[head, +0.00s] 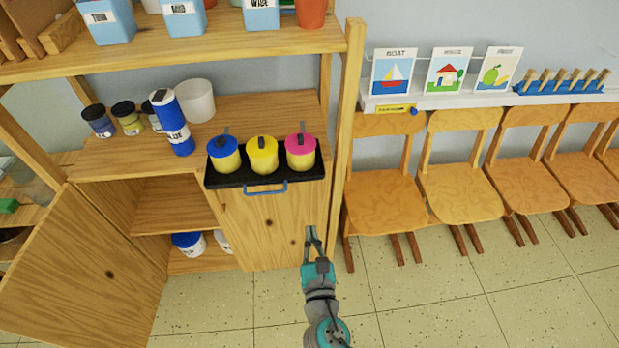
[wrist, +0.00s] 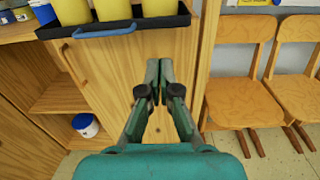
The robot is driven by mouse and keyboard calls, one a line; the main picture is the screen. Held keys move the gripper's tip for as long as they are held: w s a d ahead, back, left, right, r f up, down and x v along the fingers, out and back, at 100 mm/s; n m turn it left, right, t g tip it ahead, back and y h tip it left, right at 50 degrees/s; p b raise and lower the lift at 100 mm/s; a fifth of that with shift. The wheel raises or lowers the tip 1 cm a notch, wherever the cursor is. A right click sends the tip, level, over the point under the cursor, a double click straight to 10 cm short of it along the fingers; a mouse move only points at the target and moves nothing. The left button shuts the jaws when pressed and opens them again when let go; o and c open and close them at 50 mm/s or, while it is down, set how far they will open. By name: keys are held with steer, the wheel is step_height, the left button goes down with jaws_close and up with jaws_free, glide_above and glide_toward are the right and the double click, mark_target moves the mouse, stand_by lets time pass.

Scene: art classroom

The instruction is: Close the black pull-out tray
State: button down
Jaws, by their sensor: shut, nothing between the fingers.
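The black pull-out tray (head: 232,181) sticks out from the front of the wooden cabinet, level with its top. A blue handle (head: 265,189) is on its front edge. Three yellow pots with blue, yellow and pink lids stand on the tray. My gripper (head: 313,232) is shut and empty, below and to the right of the tray, in front of the closed cabinet door. In the wrist view the shut fingers (wrist: 159,68) are in the middle, and the tray (wrist: 120,27) with its handle (wrist: 104,31) is above and left of them.
An open cabinet door (head: 80,270) swings out at the left, beside shelves holding a blue-lidded tub (head: 189,244). A blue bottle (head: 171,122) and small jars stand on the cabinet top. Wooden chairs (head: 385,205) line the wall at right. The tiled floor in front is clear.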

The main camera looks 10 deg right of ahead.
mark_target(303, 179)
steer(key=w, duration=1.4)
steer(key=shift+w+d+r, duration=0.1)
steer(key=shift+w+d, duration=0.1)
steer(key=shift+w, duration=0.05)
steer(key=w, duration=1)
steer(key=shift+w+d, duration=0.2)
steer(key=shift+w, duration=0.2)
steer(key=shift+w+r, duration=0.15)
steer(key=shift+w, duration=0.05)
steer(key=shift+r, duration=0.1)
